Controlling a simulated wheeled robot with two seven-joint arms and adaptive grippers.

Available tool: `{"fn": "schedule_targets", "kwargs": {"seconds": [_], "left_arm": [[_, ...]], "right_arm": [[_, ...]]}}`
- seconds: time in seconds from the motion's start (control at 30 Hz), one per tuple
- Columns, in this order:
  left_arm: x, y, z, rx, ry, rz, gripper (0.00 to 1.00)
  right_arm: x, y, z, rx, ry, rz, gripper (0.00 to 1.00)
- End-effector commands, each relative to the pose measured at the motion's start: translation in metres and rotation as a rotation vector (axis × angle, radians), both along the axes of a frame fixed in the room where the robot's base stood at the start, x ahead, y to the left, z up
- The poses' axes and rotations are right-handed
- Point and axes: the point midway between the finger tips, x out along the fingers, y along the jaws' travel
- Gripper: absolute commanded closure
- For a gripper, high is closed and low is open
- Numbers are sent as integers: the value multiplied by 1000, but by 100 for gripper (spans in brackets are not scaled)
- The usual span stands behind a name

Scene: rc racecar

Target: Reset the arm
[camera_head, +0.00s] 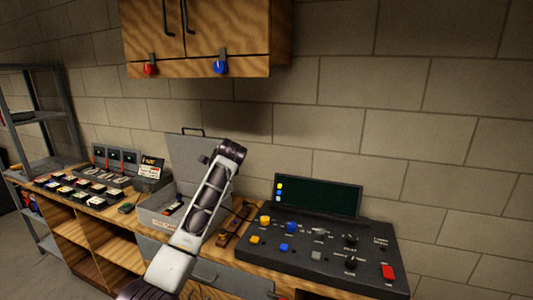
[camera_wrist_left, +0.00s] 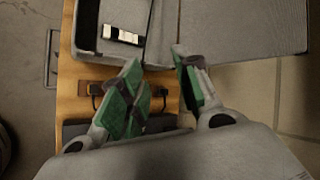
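My left arm (camera_head: 176,262) rises from the bottom of the head view, in front of the grey case and the bench. Its gripper cannot be made out clearly there. In the left wrist view my left gripper (camera_wrist_left: 161,84) has its two green-padded fingers apart, with nothing held between them. Beyond the fingertips is the open grey case (camera_wrist_left: 215,42), which also shows in the head view (camera_head: 150,219). A small black and white item (camera_wrist_left: 125,35) lies in it. My right gripper is in neither view.
A control console (camera_head: 325,262) with coloured buttons, knobs and a dark screen (camera_head: 318,196) stands right of my arm. Several small items sit in a rack (camera_head: 75,186) at left. A wooden cabinet (camera_head: 200,35) with a red and a blue hanging item is above.

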Motion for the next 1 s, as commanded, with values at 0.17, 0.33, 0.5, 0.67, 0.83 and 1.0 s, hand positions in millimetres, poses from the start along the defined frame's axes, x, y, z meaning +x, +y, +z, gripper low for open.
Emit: {"fn": "schedule_targets", "kwargs": {"seconds": [0.17, 0.33, 0.5, 0.67, 0.83, 1.0], "left_arm": [[-17, 1, -43, -80, 8, 37, 68], [-35, 2, -81, -154, 15, 76, 68], [-56, 3, -115, -227, 21, 120, 68], [-78, 4, -146, -294, 28, 165, 68], [-103, 7, -176, -361, 37, 217, 68], [-130, 10, -204, -427, 46, 269, 68]], "right_arm": [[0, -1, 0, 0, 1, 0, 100], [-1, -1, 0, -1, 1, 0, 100], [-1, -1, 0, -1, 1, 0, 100], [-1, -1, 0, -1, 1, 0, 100], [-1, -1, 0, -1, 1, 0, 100], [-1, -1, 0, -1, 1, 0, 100]]}}
